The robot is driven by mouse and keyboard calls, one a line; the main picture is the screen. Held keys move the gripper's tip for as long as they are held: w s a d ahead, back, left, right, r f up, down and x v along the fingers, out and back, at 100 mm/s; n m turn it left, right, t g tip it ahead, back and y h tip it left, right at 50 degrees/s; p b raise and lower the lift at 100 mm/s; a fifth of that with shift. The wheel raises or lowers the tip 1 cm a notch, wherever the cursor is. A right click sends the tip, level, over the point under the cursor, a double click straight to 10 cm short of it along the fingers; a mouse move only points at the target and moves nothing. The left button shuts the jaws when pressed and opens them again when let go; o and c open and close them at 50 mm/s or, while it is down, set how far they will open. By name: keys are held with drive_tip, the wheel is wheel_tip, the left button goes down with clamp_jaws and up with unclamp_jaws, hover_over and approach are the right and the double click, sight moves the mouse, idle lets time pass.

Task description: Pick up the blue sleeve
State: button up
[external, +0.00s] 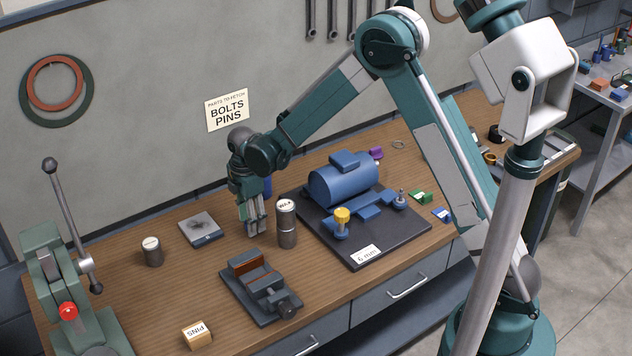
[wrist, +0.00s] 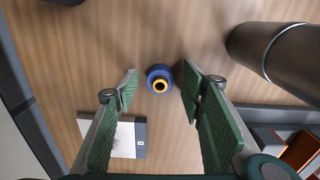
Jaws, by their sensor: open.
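The blue sleeve (wrist: 151,75) shows in the wrist view as a small blue round piece with an orange ring and dark centre at its end. It lies in the gap between my fingertips, with clear space on both sides. My gripper (wrist: 158,80) is open and empty. In the external view my gripper (external: 251,222) hangs fingers down over the bench, left of a dark cylinder.
A tall dark cylinder (external: 287,230) stands close to the gripper, also at right in the wrist view (wrist: 285,58). A vise (external: 262,287), a grey plate (external: 200,230) and a smaller cylinder (external: 152,252) are nearby. A blue motor casing (external: 343,183) sits on a dark board.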

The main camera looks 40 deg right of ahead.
drive_tip(key=c, duration=1.1)
drive_tip(key=shift+r, duration=0.15)
drive_tip(key=shift+r, duration=4.85)
